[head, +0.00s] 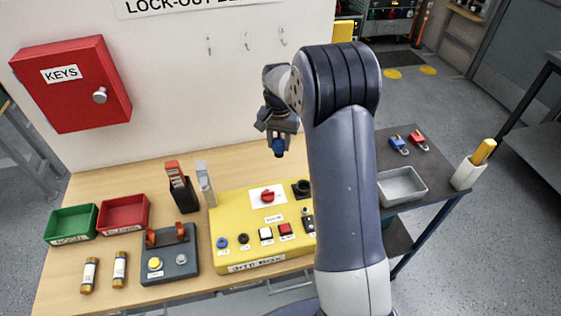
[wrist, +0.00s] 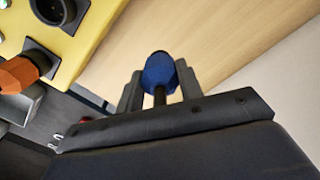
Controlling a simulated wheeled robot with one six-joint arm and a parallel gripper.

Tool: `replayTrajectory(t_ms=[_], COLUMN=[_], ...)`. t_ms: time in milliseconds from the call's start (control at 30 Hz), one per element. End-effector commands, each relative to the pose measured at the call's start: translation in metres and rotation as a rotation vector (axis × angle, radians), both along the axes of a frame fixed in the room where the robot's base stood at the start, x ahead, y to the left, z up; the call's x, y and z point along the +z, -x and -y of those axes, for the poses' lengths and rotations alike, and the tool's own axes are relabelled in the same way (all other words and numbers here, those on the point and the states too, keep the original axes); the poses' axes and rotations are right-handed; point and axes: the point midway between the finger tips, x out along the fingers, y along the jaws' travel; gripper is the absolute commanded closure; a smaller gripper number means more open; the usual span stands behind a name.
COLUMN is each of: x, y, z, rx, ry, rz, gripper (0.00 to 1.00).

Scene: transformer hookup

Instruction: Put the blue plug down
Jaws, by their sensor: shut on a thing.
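The blue plug (head: 279,148) is held in my gripper (head: 279,137), in the air above the back of the wooden bench in the head view. In the wrist view the blue plug (wrist: 159,73) sits between the two grey fingers of my gripper (wrist: 158,88), which are shut on it. Its dark stem points back toward the gripper's palm. The plug appears clear of the bench top and touches nothing but the fingers.
The yellow panel (head: 235,225) with knobs and buttons stands below my gripper. Green (head: 72,223) and red (head: 124,214) trays stand left. A grey tray (head: 402,185) and padlocks are right, past my arm. Bare bench (wrist: 225,40) lies beyond the plug in the wrist view.

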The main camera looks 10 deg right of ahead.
Motion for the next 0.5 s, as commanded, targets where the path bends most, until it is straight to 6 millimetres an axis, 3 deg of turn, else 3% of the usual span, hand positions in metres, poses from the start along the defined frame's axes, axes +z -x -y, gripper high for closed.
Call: replayTrajectory(t_ms=[100,500], x=[-0.02,-0.063], y=[0.001,0.001], z=[0.0,0.001], rx=[0.0,0.0], ry=[0.0,-0.001], rz=[-0.004,-0.003], gripper=[0.94,0.94])
